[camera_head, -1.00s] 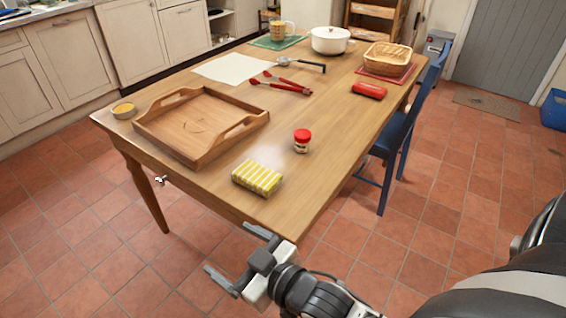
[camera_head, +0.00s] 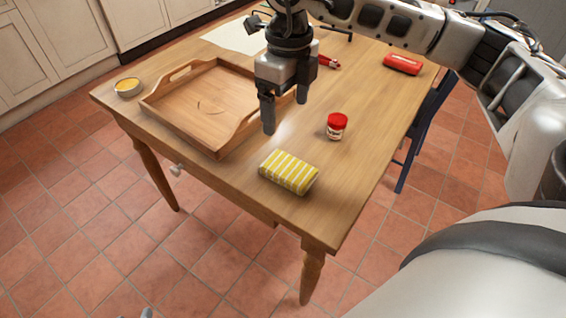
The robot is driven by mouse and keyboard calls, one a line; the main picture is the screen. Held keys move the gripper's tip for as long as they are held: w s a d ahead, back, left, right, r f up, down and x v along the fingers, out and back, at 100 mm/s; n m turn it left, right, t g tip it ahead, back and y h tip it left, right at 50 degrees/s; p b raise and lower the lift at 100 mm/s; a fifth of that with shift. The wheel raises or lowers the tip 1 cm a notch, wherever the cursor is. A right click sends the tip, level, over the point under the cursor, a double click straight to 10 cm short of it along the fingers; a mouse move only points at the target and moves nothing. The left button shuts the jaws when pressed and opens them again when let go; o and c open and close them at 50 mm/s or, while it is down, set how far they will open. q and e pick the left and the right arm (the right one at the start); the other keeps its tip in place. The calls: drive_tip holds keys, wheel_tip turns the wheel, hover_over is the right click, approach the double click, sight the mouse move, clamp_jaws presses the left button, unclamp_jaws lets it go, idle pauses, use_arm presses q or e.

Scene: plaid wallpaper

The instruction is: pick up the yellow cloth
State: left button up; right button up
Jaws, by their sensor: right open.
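The yellow cloth (camera_head: 289,172) is a folded, yellow-and-white striped bundle. It lies on the wooden table (camera_head: 330,205) near its front edge. My right gripper (camera_head: 285,115) is above the table, over the tray's right side, pointing down. It is open and empty, up and slightly left of the cloth in the picture, and apart from it. My left gripper is not clearly in view; only a small grey tip shows at the bottom edge.
A wooden tray (camera_head: 165,112) with raised handles stands left of the cloth. A red-lidded jar (camera_head: 337,126) stands behind and right of it. A small yellow-filled bowl (camera_head: 128,87) is at the left corner. A red object (camera_head: 403,64) lies farther back. Table around the cloth is clear.

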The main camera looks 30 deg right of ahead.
hover_over(289, 167)
drive_tip(key=f, duration=1)
drive_tip(key=shift+w+d+f, duration=0.1)
drive_tip(key=shift+w, duration=0.15)
drive_tip(key=shift+s+f+p, duration=0.15)
drive_tip(key=shift+f+p, duration=0.1)
drive_tip(key=shift+f, duration=1.1)
drive_tip(key=shift+s+f+p, duration=0.1)
drive_tip(key=shift+f+p, duration=0.1)
drive_tip(key=shift+f, duration=1.1)
drive_tip(key=c, duration=1.1)
